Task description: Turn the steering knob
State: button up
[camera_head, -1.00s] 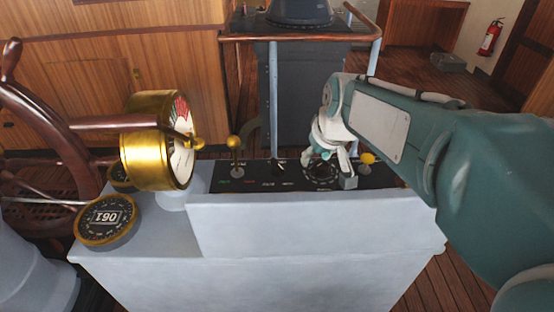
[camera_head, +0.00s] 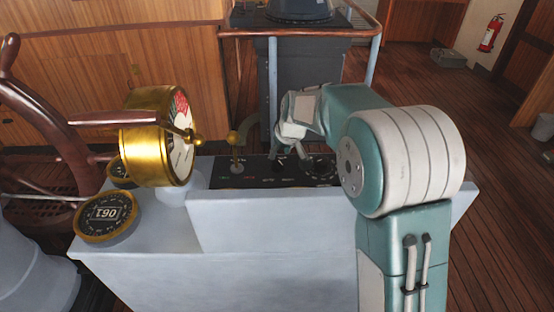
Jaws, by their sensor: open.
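A black control panel (camera_head: 255,181) sits on top of the grey console. It bears a small dark knob (camera_head: 279,167) near its middle and a larger round dial knob (camera_head: 321,169) to the right of it. The labels are too small to tell which is the steering knob. My gripper (camera_head: 290,155) is open and points down over the panel, close above the small dark knob and left of the dial knob. I cannot tell whether a finger touches the small knob. My arm covers the right end of the panel.
A dark pedestal with a rail (camera_head: 308,95) stands behind the console (camera_head: 270,230).

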aim_at(277, 159)
jog(key=shift+x, duration=2.35)
grip_shut()
